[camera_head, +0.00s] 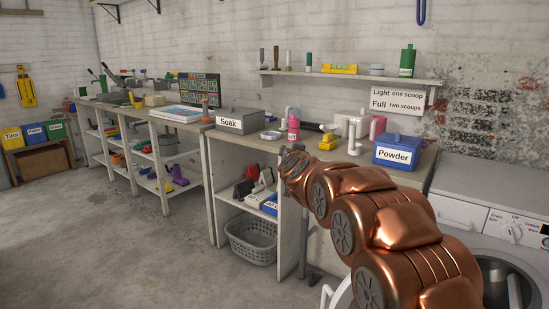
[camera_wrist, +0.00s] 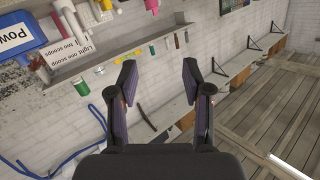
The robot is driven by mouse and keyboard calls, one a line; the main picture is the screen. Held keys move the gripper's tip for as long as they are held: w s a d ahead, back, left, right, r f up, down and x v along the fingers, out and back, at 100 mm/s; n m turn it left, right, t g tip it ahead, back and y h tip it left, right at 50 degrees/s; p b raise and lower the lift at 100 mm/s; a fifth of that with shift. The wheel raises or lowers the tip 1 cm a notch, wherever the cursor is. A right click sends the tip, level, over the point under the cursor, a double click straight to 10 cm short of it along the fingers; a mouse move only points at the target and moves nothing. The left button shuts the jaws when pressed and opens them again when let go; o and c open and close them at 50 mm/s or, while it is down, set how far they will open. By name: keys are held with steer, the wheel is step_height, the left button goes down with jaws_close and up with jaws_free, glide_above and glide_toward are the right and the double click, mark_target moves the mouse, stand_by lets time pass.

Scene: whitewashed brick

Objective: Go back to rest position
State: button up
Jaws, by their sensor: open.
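My gripper (camera_wrist: 158,80) shows in the wrist view with its two dark fingers spread apart and nothing between them. The wrist view is tilted, and behind the fingers are the brick wall and shelves. In the head view my copper-coloured arm reaches over the workbench from the lower right, and the gripper itself is hidden behind the arm links.
A blue Powder box (camera_head: 400,151) stands on the bench right of my arm, near the washing machine (camera_head: 468,214). A grey Soak box (camera_head: 239,121) and a pink bottle (camera_head: 293,128) stand left. A wall shelf (camera_head: 345,76) hangs above. The floor (camera_head: 120,245) at left is clear.

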steer(key=s+n+g+y+p, duration=0.4)
steer(key=s+g+p, duration=0.45)
steer(key=s, duration=1.65)
steer(key=s+d+f+g+h+p, duration=0.1)
steer(key=s+d+g+p, duration=0.2)
steer(key=s, duration=1)
steer(key=s+d+f+m+g+h+p, duration=0.1)
steer(key=s+d+g+p, duration=0.2)
steer(key=s, duration=1)
steer(key=s+d+f+g+h+p, duration=0.1)
steer(key=s+d, duration=0.5)
steer(key=s, duration=0.7)
steer(key=g+h+p, duration=0.1)
steer(key=g+p, duration=0.1)
steer(key=g, duration=0.1)
steer(key=shift+d+m, duration=0.2)
steer(key=shift+m, duration=0.2)
steer(key=shift+s+f, duration=0.1)
steer(key=shift+c, duration=0.7)
steer(key=shift+a, duration=0.1)
